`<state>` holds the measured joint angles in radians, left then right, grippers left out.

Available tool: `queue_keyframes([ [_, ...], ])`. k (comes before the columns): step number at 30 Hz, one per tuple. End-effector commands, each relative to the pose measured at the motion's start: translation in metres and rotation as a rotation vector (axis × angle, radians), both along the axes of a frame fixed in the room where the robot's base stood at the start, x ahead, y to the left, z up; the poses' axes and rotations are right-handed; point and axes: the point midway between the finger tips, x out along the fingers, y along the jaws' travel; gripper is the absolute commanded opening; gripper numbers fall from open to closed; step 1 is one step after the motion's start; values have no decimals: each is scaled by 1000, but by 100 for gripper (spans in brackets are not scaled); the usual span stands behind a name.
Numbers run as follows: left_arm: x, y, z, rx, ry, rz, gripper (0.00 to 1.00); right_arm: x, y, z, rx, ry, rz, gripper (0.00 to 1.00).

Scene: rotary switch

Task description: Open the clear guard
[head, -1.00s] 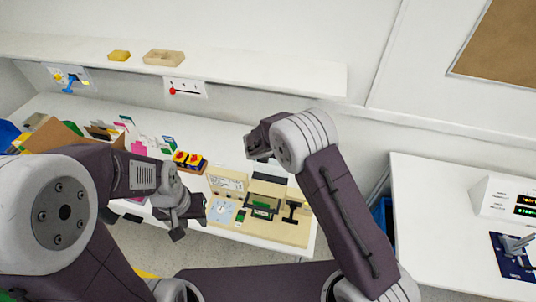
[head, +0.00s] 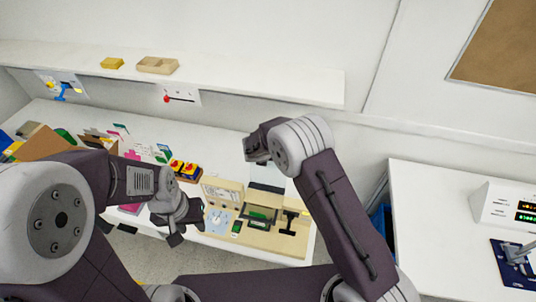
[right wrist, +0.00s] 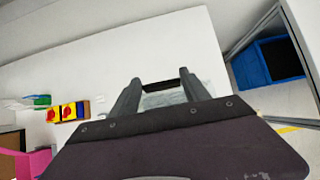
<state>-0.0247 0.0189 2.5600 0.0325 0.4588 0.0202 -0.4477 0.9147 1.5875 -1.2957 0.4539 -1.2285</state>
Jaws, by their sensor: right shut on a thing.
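The clear guard (head: 267,176) shows in the head view as a pale see-through pane standing up behind a beige fixture (head: 285,243) with a green part (head: 258,217) in it. My right gripper (head: 250,150) is above the pane's upper left. In the right wrist view, a dark bar and the pale pane of the guard (right wrist: 165,99) lie between the fingers of my right gripper (right wrist: 160,80), which is shut on it. The exact contact is hard to see. My left gripper (head: 178,225) hangs left of the fixture, over the table's front edge; its jaw opening is unclear.
Red and yellow switches (head: 184,170) stand left of the fixture. A cardboard box (head: 45,142) and small coloured items fill the table's left. A shelf (head: 240,83) runs along the wall. A second table (head: 430,205) is at the right, with a blue bin (right wrist: 270,62) between.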

Motion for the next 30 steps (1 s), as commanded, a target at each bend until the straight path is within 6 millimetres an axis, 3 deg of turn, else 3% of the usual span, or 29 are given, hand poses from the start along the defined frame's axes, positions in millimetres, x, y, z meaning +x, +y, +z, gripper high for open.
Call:
queue_keyframes([
  [1, 0, 0, 1, 0, 0, 0, 36, 4, 0, 6, 0, -13, -1, 60],
  [3, 0, 0, 1, 0, 0, 0, 36, 4, 0, 6, 1, -12, -1, 76],
  [14, 0, 0, -2, 0, 0, 0, 36, -1, 2, 6, 1, -7, 1, 76],
  [24, 0, 0, -15, 0, 0, 0, 36, -39, 14, 58, 3, -9, 1, 76],
  [30, 0, 0, -16, 0, 0, 0, 36, -50, 17, 74, 1, -7, 0, 76],
])
